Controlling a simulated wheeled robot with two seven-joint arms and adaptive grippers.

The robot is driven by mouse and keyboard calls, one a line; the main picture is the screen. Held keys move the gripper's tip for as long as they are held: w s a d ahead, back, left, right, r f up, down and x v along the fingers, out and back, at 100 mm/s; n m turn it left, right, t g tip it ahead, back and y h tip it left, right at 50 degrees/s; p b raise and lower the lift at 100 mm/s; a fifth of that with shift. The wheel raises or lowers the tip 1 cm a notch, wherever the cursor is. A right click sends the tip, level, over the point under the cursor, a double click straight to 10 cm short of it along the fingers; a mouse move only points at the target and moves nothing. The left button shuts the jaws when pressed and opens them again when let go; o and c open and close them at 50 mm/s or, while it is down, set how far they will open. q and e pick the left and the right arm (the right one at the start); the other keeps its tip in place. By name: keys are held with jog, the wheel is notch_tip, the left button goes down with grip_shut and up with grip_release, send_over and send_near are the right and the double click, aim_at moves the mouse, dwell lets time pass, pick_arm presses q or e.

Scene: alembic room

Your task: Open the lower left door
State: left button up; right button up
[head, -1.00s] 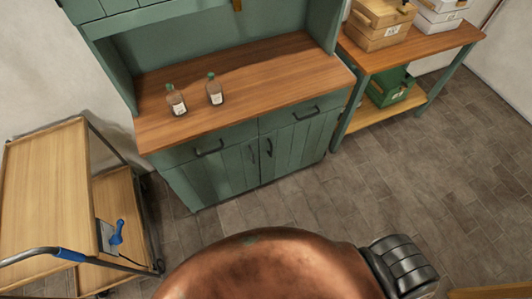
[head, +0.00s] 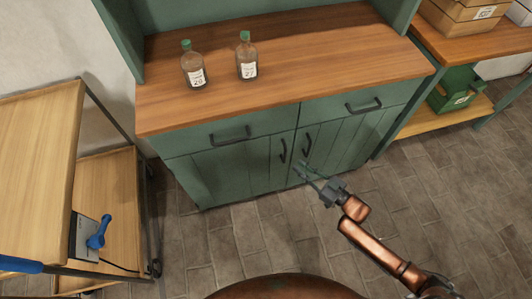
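The green cabinet's lower left door (head: 225,172) is shut, with a dark vertical handle (head: 283,151) near its right edge. The lower right door (head: 345,140) is also shut, and its handle (head: 307,145) is close beside the first. My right gripper (head: 303,171) reaches in from the lower right, in front of the doors and below the two handles. Its thin fingers look spread, with nothing between them. It appears apart from the handles, though its exact depth is hard to judge. My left gripper is not in view.
Two drawers (head: 230,133) sit above the doors. Two labelled bottles (head: 194,68) (head: 246,58) stand on the wooden top. A wheeled wooden cart (head: 35,135) stands at the left. A shelf table with boxes (head: 460,15) is at the right. The tiled floor in front is clear.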

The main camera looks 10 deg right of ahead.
aim_at(284, 162)
jog(key=b+x, duration=0.1)
jog(key=x, duration=0.4)
jog(key=b+x, duration=0.1)
jog(key=x, duration=0.2)
jog(key=shift+s+a+r+b, duration=0.15)
jog(key=shift+r+b, duration=0.15)
jog(key=shift+b, duration=0.05)
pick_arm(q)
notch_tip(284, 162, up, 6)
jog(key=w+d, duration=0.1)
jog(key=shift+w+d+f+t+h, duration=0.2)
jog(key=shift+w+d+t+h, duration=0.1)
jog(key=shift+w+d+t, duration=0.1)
pick_arm(e)
jog(key=shift+r, duration=0.1)
jog(key=shift+c, duration=0.2)
grip_shut()
